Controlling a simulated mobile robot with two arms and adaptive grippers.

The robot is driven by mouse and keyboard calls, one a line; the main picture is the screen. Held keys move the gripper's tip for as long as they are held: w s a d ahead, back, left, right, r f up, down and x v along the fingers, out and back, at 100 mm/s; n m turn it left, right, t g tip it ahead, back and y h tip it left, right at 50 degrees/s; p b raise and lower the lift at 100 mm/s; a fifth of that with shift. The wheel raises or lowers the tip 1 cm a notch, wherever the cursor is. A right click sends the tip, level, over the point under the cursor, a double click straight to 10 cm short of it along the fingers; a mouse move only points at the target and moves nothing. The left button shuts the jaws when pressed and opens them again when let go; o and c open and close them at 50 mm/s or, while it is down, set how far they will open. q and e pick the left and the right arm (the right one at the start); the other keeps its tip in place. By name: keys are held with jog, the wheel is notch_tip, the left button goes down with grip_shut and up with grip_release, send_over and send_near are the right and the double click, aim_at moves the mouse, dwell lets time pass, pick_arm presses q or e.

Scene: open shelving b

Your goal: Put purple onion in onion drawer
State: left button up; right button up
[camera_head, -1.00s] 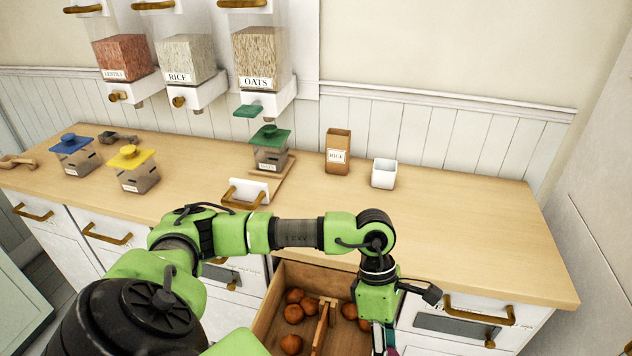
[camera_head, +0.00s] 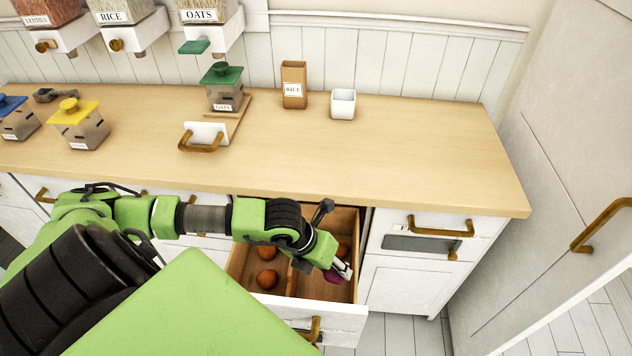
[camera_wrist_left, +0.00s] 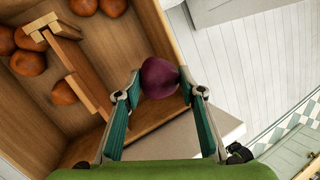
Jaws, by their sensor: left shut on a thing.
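A purple onion (camera_wrist_left: 160,78) is held between the fingertips of my left gripper (camera_wrist_left: 158,92) in the left wrist view. In the head view the left gripper (camera_head: 340,272) hangs over the right part of the open drawer (camera_head: 344,312), with the purple onion (camera_head: 334,277) at its tips. The drawer has a wooden divider (camera_wrist_left: 80,82). Several brown onions (camera_wrist_left: 62,92) lie in it, mostly on one side of the divider. In the wrist view the purple onion overlaps the drawer's edge; its height above the drawer floor cannot be told. My right gripper is not in view.
The wooden counter (camera_head: 400,150) runs behind the drawer. On it stand a rice box (camera_head: 293,88), a white cup (camera_head: 343,104), and a green-lidded oats container (camera_head: 224,92). A closed cabinet (camera_head: 400,275) is right of the drawer. A tall door (camera_head: 570,150) bounds the right.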

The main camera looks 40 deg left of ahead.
pick_arm(q)
notch_tip(320, 180, down, 12)
jog(key=b, duration=0.7)
jog(key=shift+r, duration=0.15)
notch_tip(320, 180, down, 4)
jog(key=b, duration=0.2)
jog(key=shift+r+b, duration=0.2)
jog(key=shift+b, duration=0.15)
jog(key=shift+r, duration=0.1)
jog(key=o, duration=1)
jog(key=shift+r, duration=0.15)
jog(key=v, duration=1.1)
jog(key=shift+s+r, duration=0.2)
jog(key=shift+r, duration=0.1)
jog(key=shift+a, duration=0.15)
